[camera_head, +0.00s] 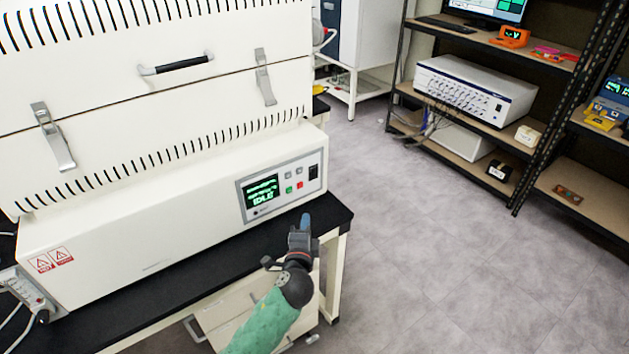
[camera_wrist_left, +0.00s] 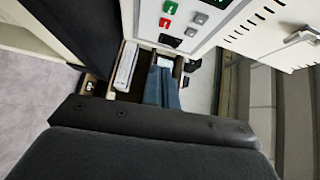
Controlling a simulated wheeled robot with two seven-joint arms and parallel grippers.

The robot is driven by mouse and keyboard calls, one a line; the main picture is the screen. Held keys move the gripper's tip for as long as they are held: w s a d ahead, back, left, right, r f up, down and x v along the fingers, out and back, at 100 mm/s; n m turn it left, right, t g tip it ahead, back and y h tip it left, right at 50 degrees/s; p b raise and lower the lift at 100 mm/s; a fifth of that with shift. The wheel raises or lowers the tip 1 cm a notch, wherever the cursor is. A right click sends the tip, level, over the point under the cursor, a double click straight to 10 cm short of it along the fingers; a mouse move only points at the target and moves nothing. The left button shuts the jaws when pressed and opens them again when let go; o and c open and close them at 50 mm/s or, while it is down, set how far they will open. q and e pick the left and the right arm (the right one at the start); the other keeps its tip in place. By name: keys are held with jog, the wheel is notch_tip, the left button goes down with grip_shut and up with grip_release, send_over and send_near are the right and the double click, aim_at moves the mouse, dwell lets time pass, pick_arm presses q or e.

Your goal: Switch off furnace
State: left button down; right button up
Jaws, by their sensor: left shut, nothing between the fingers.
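The white furnace (camera_head: 150,205) sits on a black-topped bench at the left of the head view. Its control panel (camera_head: 279,209) has a lit green display (camera_head: 263,193), small grey, green and red buttons, and a black rocker switch (camera_head: 313,172) at its right end. In the wrist view, the red button (camera_wrist_left: 164,22) and the black switch (camera_wrist_left: 170,41) show near the top. My left gripper (camera_head: 304,221) is shut and empty, in front of and below the panel's right end. Its blue-grey fingers (camera_wrist_left: 162,88) look apart from the switch. My right gripper is out of view.
The black bench top (camera_head: 335,212) ends just right of the furnace. A power strip (camera_head: 28,292) lies at the far left. Shelves (camera_head: 512,150) with instruments stand at the back right. The grey floor (camera_head: 430,250) between is clear.

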aim_at(317, 171)
pick_arm(q)
jog(key=shift+w+d+r+m+t+h, duration=0.15)
jog(key=shift+w+d+r+m+h, duration=0.15)
jog(key=shift+d+m, duration=0.2)
jog(key=shift+w+d+r+m+t+h, duration=0.15)
jog(key=shift+d+r+m, duration=0.1)
jog(key=shift+d+m, duration=0.2)
jog(key=shift+w+d+r+m+t+h, duration=0.1)
jog(key=shift+w+d+r+m+h, duration=0.2)
jog(key=shift+d+m, duration=0.2)
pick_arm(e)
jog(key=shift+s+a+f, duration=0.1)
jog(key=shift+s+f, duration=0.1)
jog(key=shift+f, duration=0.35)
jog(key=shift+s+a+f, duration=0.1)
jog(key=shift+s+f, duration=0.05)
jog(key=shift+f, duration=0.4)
